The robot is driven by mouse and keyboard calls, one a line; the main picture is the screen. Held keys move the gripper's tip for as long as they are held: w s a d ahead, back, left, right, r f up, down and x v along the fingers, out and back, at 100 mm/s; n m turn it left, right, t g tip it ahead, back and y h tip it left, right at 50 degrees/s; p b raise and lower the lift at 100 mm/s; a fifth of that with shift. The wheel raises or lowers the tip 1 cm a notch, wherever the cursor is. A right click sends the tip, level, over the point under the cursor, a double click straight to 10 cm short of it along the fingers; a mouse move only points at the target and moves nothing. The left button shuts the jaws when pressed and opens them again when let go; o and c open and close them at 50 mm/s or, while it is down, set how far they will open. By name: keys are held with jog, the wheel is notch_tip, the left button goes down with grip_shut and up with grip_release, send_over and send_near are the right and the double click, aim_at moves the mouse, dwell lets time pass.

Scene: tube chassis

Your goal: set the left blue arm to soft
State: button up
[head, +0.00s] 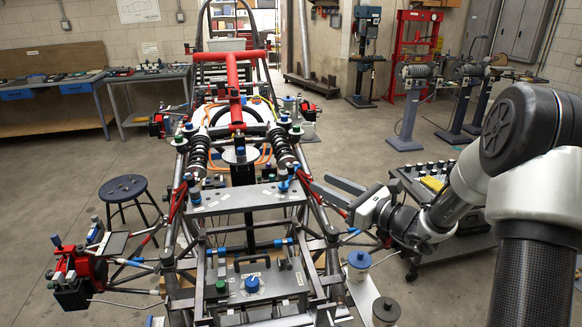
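The tube chassis (181,225) stands in the middle of the head view, with a grey cross plate (245,200) across its frame. A small blue upright part (195,196) is at the left end of this plate, and a similar blue part (283,186) is near its right end. They may be the blue arms, but they are too small for me to read their setting or any marking. My gripper (320,184) is to the right of the plate and points left toward it. Its two fingers are apart, with nothing visible between them.
A blue knob (252,284) sits on a box at the chassis front. Red uprights (72,265) stick out at the left. A stool (124,188) stands left, a black cart (440,243) right. Canisters (359,262) stand below my gripper. Benches line the back left wall.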

aim_at(291, 166)
jog(key=p+x, duration=0.1)
jog(key=x, duration=1.2)
jog(key=shift+p, duration=0.35)
grip_shut()
